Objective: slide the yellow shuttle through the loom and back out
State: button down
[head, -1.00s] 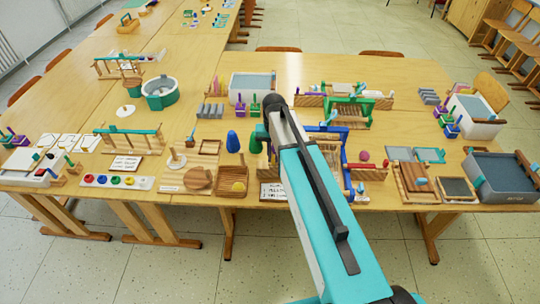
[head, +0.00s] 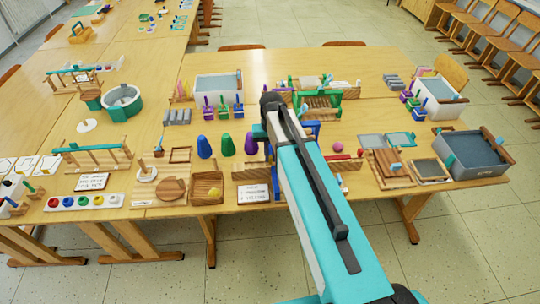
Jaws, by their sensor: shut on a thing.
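My arm reaches over the table, and its forearm covers the middle of the scene. My gripper is hidden behind the arm, so its fingers and anything between them do not show. A blue frame (head: 312,129), perhaps a loom, shows only in part to the right of the arm. A green loom-like frame (head: 321,106) stands behind it. I cannot make out the yellow shuttle. A small lettered card (head: 254,194) stands at the front edge, left of the arm.
Blue (head: 204,147), green (head: 227,146) and purple (head: 251,144) cones stand left of the arm. A wooden box (head: 207,188) with a yellow ball is in front. A grey bin (head: 470,155) stands at the right. Bare tabletop (head: 380,105) lies behind and right of the arm.

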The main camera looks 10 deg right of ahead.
jog(key=shift+d, duration=0.4)
jog(key=c, duration=1.8)
grip_release()
jog(key=shift+r, duration=0.1)
jog(key=shift+o, duration=0.2)
jog(key=shift+a, duration=0.2)
jog(key=shift+r, duration=0.15)
jog(key=shift+r, duration=0.25)
notch_tip(320, 180, up, 13)
jog(key=b, duration=0.3)
jog(key=shift+b, duration=0.3)
jog(key=shift+f, duration=0.1)
